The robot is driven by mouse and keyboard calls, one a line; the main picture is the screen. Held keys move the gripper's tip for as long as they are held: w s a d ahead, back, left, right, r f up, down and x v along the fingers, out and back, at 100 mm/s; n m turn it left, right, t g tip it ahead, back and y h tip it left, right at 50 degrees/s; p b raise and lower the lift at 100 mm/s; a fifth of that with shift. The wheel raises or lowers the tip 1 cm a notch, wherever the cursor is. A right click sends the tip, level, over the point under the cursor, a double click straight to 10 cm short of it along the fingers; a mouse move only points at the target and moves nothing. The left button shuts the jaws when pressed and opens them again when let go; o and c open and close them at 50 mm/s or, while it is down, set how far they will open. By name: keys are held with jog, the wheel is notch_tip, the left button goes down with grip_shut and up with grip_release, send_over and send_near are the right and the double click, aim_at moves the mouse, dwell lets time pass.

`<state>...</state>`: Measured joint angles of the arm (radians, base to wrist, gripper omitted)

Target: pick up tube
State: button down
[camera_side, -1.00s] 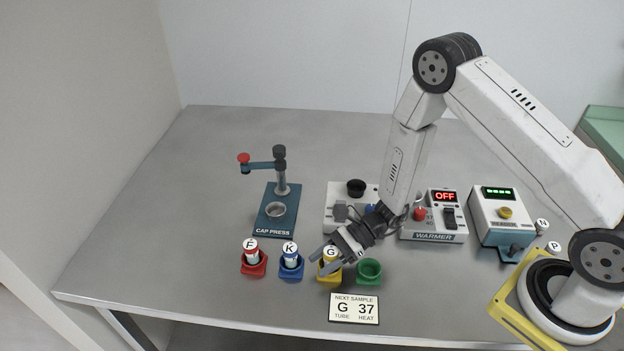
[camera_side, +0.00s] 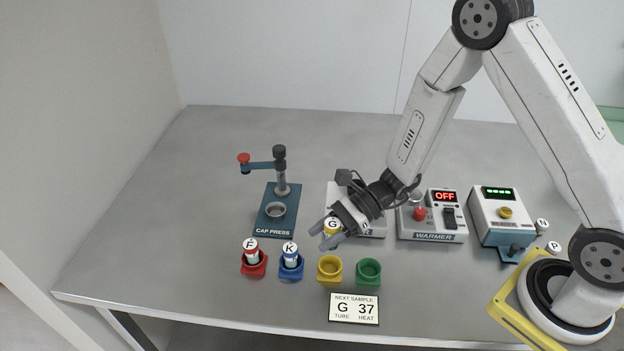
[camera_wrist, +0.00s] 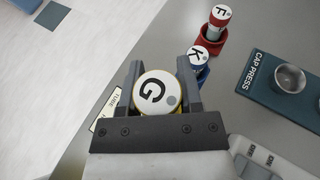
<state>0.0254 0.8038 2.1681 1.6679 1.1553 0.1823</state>
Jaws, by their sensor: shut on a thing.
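The yellow tube with a white cap marked G (camera_side: 332,226) is held up above the table. My gripper (camera_side: 330,236) is shut on it, one finger on each side. In the wrist view the G cap (camera_wrist: 157,92) sits between my two gripper fingers (camera_wrist: 158,85); most of the tube body is hidden below the cap. The yellow holder (camera_side: 329,269) stands empty on the table, below and in front of the lifted tube. Tube F (camera_side: 251,251) stands in a red holder and tube K (camera_side: 290,254) in a blue holder.
A green holder (camera_side: 369,271) is empty. A sign (camera_side: 354,309) reads G 37. The cap press (camera_side: 277,212) stands at back left. The warmer (camera_side: 432,224) shows OFF. A box with a green display (camera_side: 503,217) is at right. The table's left side is clear.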

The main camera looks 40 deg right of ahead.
jog(key=shift+r, duration=0.65)
jog(key=w+d+m+t+h, duration=0.1)
jog(key=w+d+m+t, duration=0.1)
jog(key=w+d, duration=0.4)
jog(key=w+d+m+t+h, duration=0.1)
jog(key=w+d, duration=0.5)
jog(key=d, duration=0.7)
jog(key=shift+w+d+r+m+t, duration=0.2)
jog(key=shift+r+m+t, duration=0.2)
jog(key=shift+m+t, duration=0.5)
jog(key=shift+s+f, duration=0.1)
jog(key=shift+f, duration=0.05)
jog(key=shift+f, duration=2.75)
jog(key=shift+f, duration=0.6)
